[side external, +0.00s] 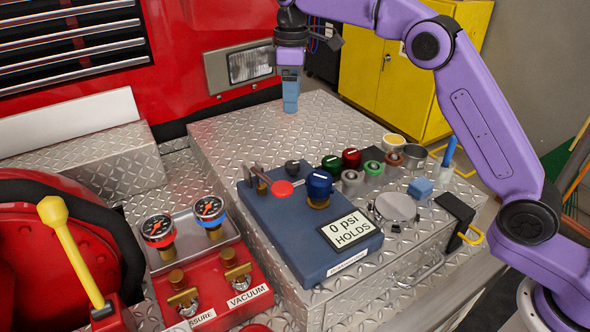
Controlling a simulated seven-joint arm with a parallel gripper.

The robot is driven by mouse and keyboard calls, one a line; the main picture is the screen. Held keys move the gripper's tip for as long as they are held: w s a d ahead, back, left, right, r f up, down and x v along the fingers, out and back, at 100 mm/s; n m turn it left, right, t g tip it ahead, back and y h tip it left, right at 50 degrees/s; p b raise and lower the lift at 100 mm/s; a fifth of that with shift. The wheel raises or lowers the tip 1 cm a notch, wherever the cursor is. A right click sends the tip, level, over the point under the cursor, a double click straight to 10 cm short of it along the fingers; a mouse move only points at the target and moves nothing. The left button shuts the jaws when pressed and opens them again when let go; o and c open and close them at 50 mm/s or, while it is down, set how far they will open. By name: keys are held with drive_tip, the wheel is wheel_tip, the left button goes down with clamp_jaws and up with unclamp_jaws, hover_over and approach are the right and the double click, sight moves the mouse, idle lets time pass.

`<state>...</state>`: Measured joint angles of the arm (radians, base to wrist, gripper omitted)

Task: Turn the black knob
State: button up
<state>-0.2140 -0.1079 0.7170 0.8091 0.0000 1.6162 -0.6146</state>
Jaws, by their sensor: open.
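A small black knob (292,167) shows at the back edge of the blue control panel (335,268), in the side external view. It is partly hidden by the red button and metal rod near it, and its pointer is too small to read. My gripper (290,106) hangs pointing down above the diamond-plate deck, behind the panel and well apart from the knob. Its blue fingers are seen nearly edge-on, open, with nothing visible between them. The panel also carries a red button (282,188), a blue knob (319,184) and a display (346,229) reading "0 psi HOLDS".
Green (331,163) and red (351,158) caps, several rings and cups, a blue block (420,187) and a round metal lid (397,207) crowd the panel's right. Two gauges (158,231) stand at left above brass valves. The deck behind the panel is clear.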

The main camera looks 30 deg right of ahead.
sight(292, 164)
drive_tip(key=shift+n, duration=0.3)
wheel_tip(292, 164, down, 18)
drive_tip(key=shift+r, duration=0.25)
idle(0.3)
drive_tip(key=c, duration=1.1)
drive_tip(key=shift+o, duration=0.2)
